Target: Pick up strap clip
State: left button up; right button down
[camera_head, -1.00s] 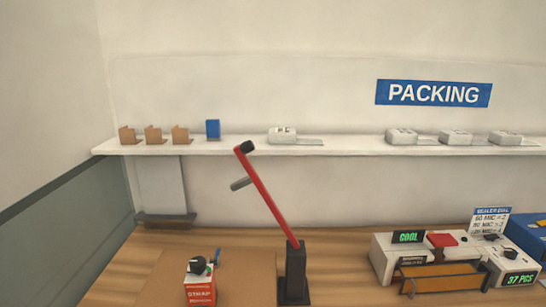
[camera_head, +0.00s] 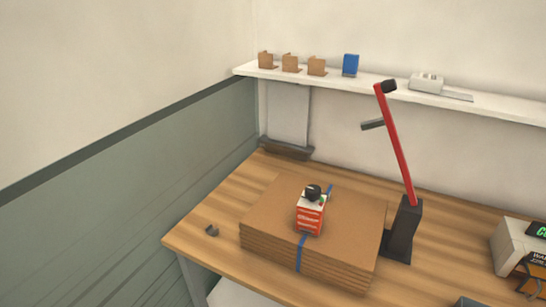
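A small dark grey clip (camera_head: 211,230), likely the strap clip, lies on the wooden table (camera_head: 190,240) near its left front edge, left of a stack of brown cardboard (camera_head: 265,225). A blue strap (camera_head: 301,254) runs over the stack's front side. A red and white box marked as strap (camera_head: 310,217) with a black knob on top sits on the stack. Neither of my grippers shows in this view.
A black stand with a red lever (camera_head: 398,150) rises right of the stack. A white shelf (camera_head: 390,92) on the back wall holds several brown brackets, a blue block (camera_head: 350,65) and a white device (camera_head: 427,83). A machine (camera_head: 518,250) stands at the right.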

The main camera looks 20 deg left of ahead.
aim_at(210, 230)
jog(key=u, duration=1.25)
